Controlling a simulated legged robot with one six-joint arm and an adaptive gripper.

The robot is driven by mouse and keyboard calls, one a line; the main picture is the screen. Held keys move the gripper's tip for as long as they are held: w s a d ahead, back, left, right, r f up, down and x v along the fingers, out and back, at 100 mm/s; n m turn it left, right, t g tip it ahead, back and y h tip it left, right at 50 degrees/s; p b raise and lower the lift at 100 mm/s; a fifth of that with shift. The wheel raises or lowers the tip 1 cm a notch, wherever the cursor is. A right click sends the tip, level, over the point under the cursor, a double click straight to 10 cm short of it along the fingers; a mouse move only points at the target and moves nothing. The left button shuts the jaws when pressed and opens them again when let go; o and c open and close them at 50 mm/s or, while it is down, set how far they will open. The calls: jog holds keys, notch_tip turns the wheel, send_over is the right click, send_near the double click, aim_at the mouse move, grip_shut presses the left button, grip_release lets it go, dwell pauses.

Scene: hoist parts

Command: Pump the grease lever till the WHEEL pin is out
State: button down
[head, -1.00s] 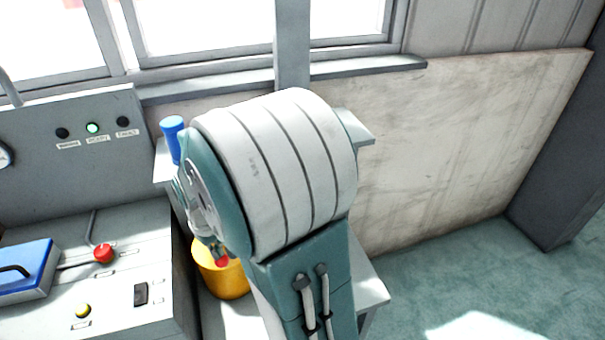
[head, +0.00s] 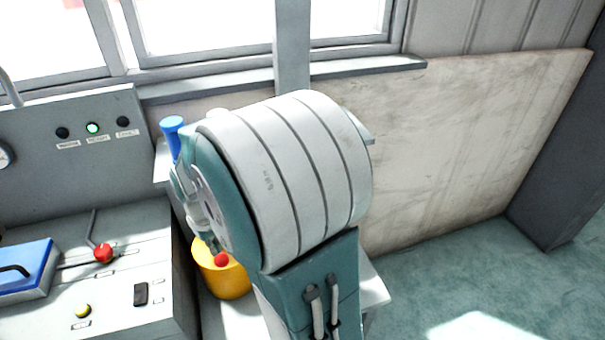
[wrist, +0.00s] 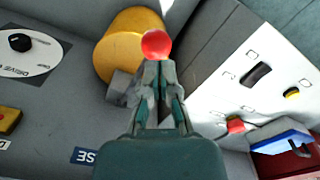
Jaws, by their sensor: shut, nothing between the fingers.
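The grease pump appears to be the yellow cylinder (head: 222,277) low behind my arm in the head view; it also shows in the wrist view (wrist: 118,48). A round red knob (head: 221,260), apparently the lever's end, shows in front of it. In the wrist view the red knob (wrist: 155,43) sits right at the tips of my gripper (wrist: 158,68). My gripper is shut with nothing between its fingers; I cannot tell whether the tips touch the knob. The lever's rod is mostly hidden. I cannot make out the WHEEL pin.
A grey panel (head: 60,165) at left has three lamps, the middle one (head: 92,128) lit green. A console (head: 130,245) bears a red-knobbed lever (head: 103,253), a yellow button (head: 83,311) and a blue box (head: 25,268). A blue handle (head: 172,138) stands behind my arm. Floor at right is clear.

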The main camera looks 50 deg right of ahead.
notch_tip(320, 180, down, 8)
jog(key=shift+w+d+f, duration=0.2)
jog(key=shift+w+f, duration=0.05)
jog(key=shift+w, duration=0.1)
dwell(1.1)
jog(key=shift+r, duration=0.1)
jog(key=shift+s+a+r, duration=0.1)
jog(key=shift+s+r, duration=0.05)
jog(key=shift+r, duration=1.35)
jog(key=shift+s+a+r, duration=0.1)
jog(key=shift+r, duration=1.35)
jog(key=shift+s+a+r, duration=0.1)
jog(key=shift+s+r, duration=0.05)
jog(key=shift+r, duration=1.35)
notch_tip(320, 180, up, 6)
